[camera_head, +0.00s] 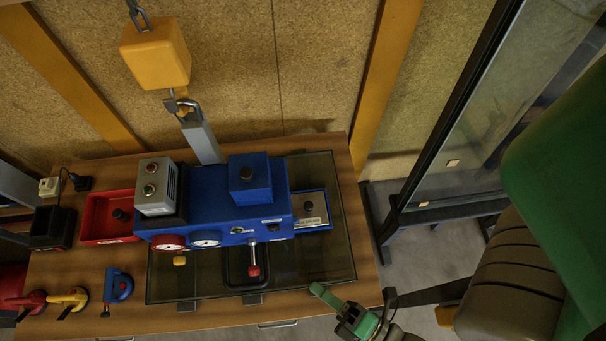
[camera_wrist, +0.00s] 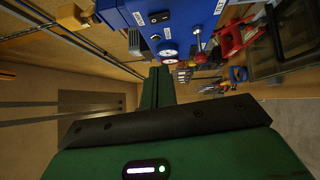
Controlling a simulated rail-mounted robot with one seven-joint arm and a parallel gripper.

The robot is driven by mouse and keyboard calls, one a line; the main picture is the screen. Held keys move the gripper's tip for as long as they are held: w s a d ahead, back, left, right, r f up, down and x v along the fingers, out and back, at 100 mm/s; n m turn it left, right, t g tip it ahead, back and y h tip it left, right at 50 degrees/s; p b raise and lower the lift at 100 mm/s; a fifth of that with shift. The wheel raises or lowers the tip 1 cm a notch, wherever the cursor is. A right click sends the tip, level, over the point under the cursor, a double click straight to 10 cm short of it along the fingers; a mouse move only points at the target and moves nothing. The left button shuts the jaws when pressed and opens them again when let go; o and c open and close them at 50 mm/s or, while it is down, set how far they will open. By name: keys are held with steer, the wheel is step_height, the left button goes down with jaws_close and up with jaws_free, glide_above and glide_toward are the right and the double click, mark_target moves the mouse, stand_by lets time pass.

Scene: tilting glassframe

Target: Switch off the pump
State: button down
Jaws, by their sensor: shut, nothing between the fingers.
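The blue pump unit (camera_head: 225,200) stands on a dark glass plate on the wooden table in the head view. Its front carries a red gauge and a white gauge (camera_head: 206,239), and a lever with a red knob (camera_head: 254,271). A grey box (camera_head: 157,187) with two buttons sits at its left. My gripper (camera_head: 319,291) is shut and empty, in front of the table's right part, apart from the unit. Its green fingers (camera_wrist: 160,72) show in the wrist view.
A yellow block (camera_head: 155,53) hangs on a chain above the unit. A red tray (camera_head: 107,217) and several coloured clamp-like tools (camera_head: 118,287) are on the table's left. A glass pane in a black frame (camera_head: 447,160) stands at right.

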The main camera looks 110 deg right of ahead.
steer(key=s, duration=0.1)
steer(key=b, duration=0.9)
glide_toward(269, 230)
steer(key=w+a, duration=0.2)
steer(key=shift+w+d+r+p, duration=0.2)
steer(key=shift+d+p, duration=0.2)
steer(key=shift+d, duration=0.7)
steer(key=shift+w+d+r+p, duration=0.2)
steer(key=shift+d+p, duration=0.25)
steer(key=shift+d, duration=0.7)
steer(key=shift+w+d+r+p, duration=0.15)
steer(key=shift+d+p, duration=0.25)
steer(key=shift+d, duration=0.7)
